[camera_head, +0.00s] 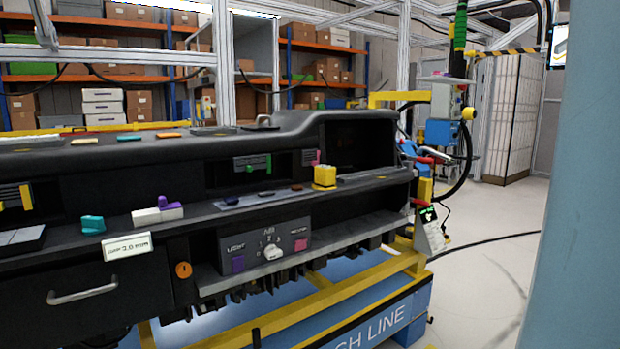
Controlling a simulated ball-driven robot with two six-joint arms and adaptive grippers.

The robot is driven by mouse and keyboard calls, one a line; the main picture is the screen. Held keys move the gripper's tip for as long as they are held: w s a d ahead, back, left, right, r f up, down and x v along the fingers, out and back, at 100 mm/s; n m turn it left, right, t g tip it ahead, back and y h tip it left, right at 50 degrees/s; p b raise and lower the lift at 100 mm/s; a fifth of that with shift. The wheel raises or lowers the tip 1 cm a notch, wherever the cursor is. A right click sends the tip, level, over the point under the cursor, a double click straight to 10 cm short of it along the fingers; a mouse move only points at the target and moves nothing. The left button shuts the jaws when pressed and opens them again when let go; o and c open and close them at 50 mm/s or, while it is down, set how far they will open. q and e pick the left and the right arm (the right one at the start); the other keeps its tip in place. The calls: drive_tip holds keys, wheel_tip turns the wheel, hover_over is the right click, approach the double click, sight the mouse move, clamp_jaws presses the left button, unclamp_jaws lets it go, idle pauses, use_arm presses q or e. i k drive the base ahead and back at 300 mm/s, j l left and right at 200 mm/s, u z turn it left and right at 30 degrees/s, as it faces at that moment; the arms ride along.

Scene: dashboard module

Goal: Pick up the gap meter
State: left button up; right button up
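A small white device with a black screen and green marks (430,228) stands at the right end of the dashboard module, beside the yellow frame. It looks like the gap meter, but it is small here and its lettering cannot be read. It is tilted slightly, and its lower part is close to the yellow rail. Neither of my grippers is in view.
The black dashboard module (90,290) spans the left and middle, on a yellow frame (290,316) over a blue base (400,312). Tools (428,155) and a hanging cable are above the device. Pale floor (490,270) is open to the right. A blue-grey surface fills the right edge.

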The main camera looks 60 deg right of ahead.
sight(324, 176)
drive_tip(key=z, duration=1.95)
